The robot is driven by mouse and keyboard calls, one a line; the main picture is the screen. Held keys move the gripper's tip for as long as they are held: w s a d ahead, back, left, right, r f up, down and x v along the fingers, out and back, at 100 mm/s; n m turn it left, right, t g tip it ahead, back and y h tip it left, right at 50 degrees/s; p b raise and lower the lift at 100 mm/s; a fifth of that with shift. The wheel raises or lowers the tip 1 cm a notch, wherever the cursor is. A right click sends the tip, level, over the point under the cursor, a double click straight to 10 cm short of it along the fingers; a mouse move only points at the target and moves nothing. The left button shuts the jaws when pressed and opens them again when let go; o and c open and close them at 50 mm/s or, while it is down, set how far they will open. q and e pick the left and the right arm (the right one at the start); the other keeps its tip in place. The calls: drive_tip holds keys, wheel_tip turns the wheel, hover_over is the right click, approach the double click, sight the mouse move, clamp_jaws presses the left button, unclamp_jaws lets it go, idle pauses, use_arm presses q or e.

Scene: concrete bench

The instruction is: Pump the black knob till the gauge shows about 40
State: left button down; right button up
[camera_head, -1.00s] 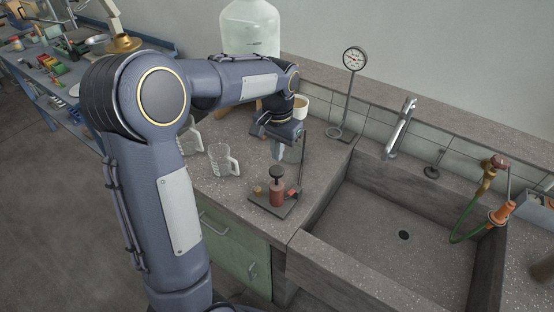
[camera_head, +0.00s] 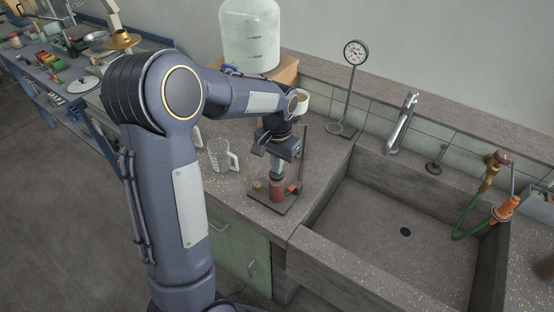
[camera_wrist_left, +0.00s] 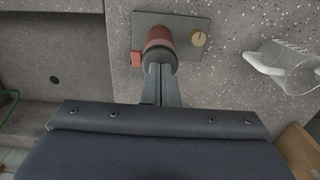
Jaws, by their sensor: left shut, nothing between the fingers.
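The hand pump, a red cylinder (camera_head: 277,190) on a dark base plate (camera_head: 289,205), stands on the bench left of the sink. Its black knob is largely hidden behind my left gripper (camera_head: 276,174) in the head view. That gripper is shut, empty and pointing down, with its fingertips right over the pump top. In the left wrist view the shut fingers (camera_wrist_left: 160,70) reach the top of the red cylinder (camera_wrist_left: 158,36); whether they touch the knob I cannot tell. The round white gauge (camera_head: 355,52) stands on a post behind; its reading is too small to make out.
A glass mug (camera_head: 219,158) stands left of the pump. A thin dark rod (camera_head: 304,155) rises beside it. The sink basin (camera_head: 375,215) opens to the right, with a faucet (camera_head: 403,120) behind. A large clear bottle (camera_head: 250,38) stands at the back.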

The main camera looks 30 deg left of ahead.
use_arm(q)
drive_tip(key=shift+s+f, duration=0.15)
drive_tip(key=shift+f, duration=0.3)
use_arm(e)
drive_tip(key=shift+f, duration=0.2)
